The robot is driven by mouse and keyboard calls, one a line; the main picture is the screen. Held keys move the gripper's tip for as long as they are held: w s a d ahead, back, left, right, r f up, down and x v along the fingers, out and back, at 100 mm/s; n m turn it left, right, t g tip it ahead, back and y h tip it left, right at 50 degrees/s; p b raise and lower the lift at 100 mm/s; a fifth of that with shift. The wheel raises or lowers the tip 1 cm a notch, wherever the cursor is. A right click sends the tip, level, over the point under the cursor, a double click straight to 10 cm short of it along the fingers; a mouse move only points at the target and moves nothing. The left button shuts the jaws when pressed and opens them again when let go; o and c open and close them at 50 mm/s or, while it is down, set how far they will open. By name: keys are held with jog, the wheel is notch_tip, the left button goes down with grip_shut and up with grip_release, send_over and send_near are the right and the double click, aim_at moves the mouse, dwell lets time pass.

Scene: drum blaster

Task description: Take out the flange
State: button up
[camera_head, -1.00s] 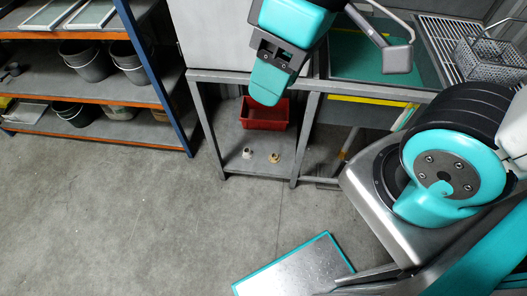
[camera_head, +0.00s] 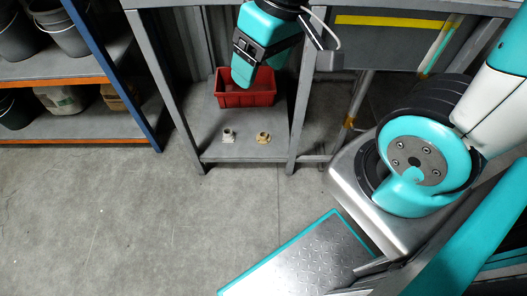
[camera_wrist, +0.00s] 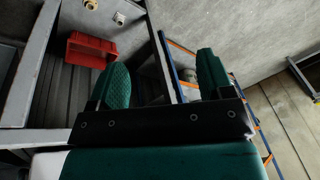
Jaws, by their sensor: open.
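Two small fittings stand on the lower shelf under the bench: a pale one (camera_head: 228,135) and a tan one (camera_head: 263,137). I cannot tell which is the flange. In the wrist view, the tan one (camera_wrist: 90,4) and the pale one (camera_wrist: 119,18) show at the top left edge. A red bin (camera_head: 232,98) sits behind them on the shelf; I cannot see what is in it. My gripper (camera_head: 243,74) overlaps the bin's top in the head view. In the wrist view its two fingers (camera_wrist: 162,66) are spread with nothing between them.
The bench's grey legs (camera_head: 168,85) and top edge frame the lower shelf (camera_head: 215,152). A rack with buckets (camera_head: 68,38) stands at the left. The concrete floor (camera_head: 110,215) in front is clear.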

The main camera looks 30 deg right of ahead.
jog(key=w+d+f+m+h+b, duration=0.1)
jog(key=d+f+b, duration=0.1)
jog(key=f+b, duration=0.6)
jog(key=w+d+f+m+b, duration=0.1)
jog(key=w+d+f+b, duration=0.1)
jog(key=f+b, duration=0.65)
jog(key=m+g+h+b, duration=0.1)
jog(key=m+g+b, duration=0.1)
jog(key=m+b, duration=0.6)
send_over(264, 134)
jog(key=b, duration=0.2)
notch_tip(264, 134, down, 32)
jog(key=n, duration=0.2)
jog(key=f+b, duration=0.2)
jog(key=f, duration=0.1)
jog(key=f+b, duration=0.2)
jog(key=f, duration=0.2)
jog(key=f+b, duration=0.3)
jog(key=f, duration=0.1)
jog(key=shift+w+a, duration=0.2)
jog(key=shift+w, duration=0.1)
jog(key=f+b, duration=0.1)
jog(key=f, duration=0.1)
jog(key=f+b, duration=0.3)
jog(key=b, duration=0.1)
jog(key=shift+s+f, duration=0.35)
jog(key=shift+f, duration=0.05)
jog(key=shift+r, duration=0.15)
jog(key=c, duration=1.3)
